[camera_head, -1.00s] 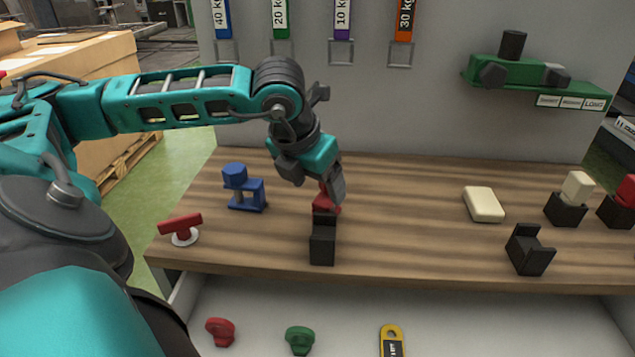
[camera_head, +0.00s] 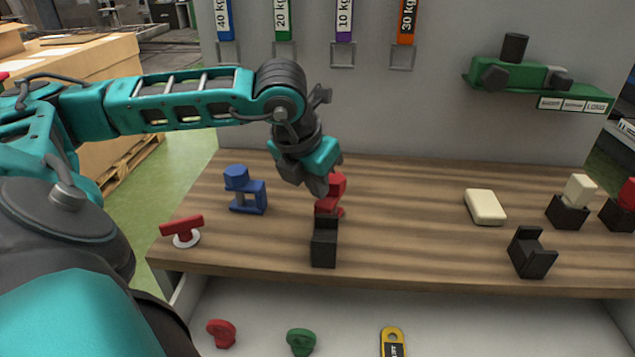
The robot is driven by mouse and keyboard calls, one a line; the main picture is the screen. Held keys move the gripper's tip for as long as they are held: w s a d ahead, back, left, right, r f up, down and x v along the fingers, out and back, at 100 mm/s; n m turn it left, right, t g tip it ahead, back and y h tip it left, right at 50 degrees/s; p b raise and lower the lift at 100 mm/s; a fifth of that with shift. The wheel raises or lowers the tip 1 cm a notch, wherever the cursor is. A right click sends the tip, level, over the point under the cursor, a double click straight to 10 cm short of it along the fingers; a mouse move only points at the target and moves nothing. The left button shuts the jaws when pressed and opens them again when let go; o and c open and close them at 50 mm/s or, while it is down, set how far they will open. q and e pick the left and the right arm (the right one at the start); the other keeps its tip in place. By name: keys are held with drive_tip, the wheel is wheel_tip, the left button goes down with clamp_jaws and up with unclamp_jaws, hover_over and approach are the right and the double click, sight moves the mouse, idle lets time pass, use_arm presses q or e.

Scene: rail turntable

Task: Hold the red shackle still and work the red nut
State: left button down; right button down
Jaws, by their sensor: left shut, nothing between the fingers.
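The red shackle (camera_head: 326,207) stands at a black holder (camera_head: 323,246) near the front middle of the bench. The red nut (camera_head: 338,184) shows at its top, partly hidden by my left gripper. My left gripper (camera_head: 318,187) points down just left of the nut, with its fingers shut and nothing between them. I cannot tell whether the fingers touch the nut. My right gripper is not in view.
A blue shackle (camera_head: 249,197) with a blue nut (camera_head: 236,176) stands to the left. A red T-shaped handle (camera_head: 182,225) is at the bench's left edge. A cream block (camera_head: 485,206) and an empty black holder (camera_head: 530,253) lie right. The bench between is clear.

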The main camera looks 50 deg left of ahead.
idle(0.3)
use_arm(q)
drive_tip(key=shift+w+d+n+y+b, duration=0.15)
drive_tip(key=shift+d+n+y+b, duration=0.2)
drive_tip(key=shift+n, duration=0.35)
drive_tip(key=n, duration=0.1)
drive_tip(key=d+n+y, duration=0.1)
drive_tip(key=n, duration=0.1)
drive_tip(key=shift+w+d+g, duration=0.1)
drive_tip(key=shift+w+g, duration=0.2)
drive_tip(key=shift+d+n+y+p, duration=0.2)
drive_tip(key=shift+n+y+p, duration=0.1)
drive_tip(key=shift+n, duration=0.6)
drive_tip(key=shift+w, duration=0.1)
drive_tip(key=shift+w+d+r+n+g+y+p, duration=0.1)
drive_tip(key=shift+w+d+n+g+y+p, duration=0.25)
drive_tip(key=shift+n, duration=0.75)
drive_tip(key=shift+w+d+n+g+p, duration=0.1)
drive_tip(key=shift+w+n+g+p, duration=0.25)
drive_tip(key=shift+n, duration=0.35)
drive_tip(key=shift+w+d+n+g+y+p, duration=0.2)
drive_tip(key=shift+n+p, duration=0.35)
drive_tip(key=shift+p, duration=0.3)
drive_tip(key=shift+w+d+n+g+y+p, duration=0.1)
drive_tip(key=shift+n+g+p, duration=0.1)
drive_tip(key=shift+n+p, duration=0.5)
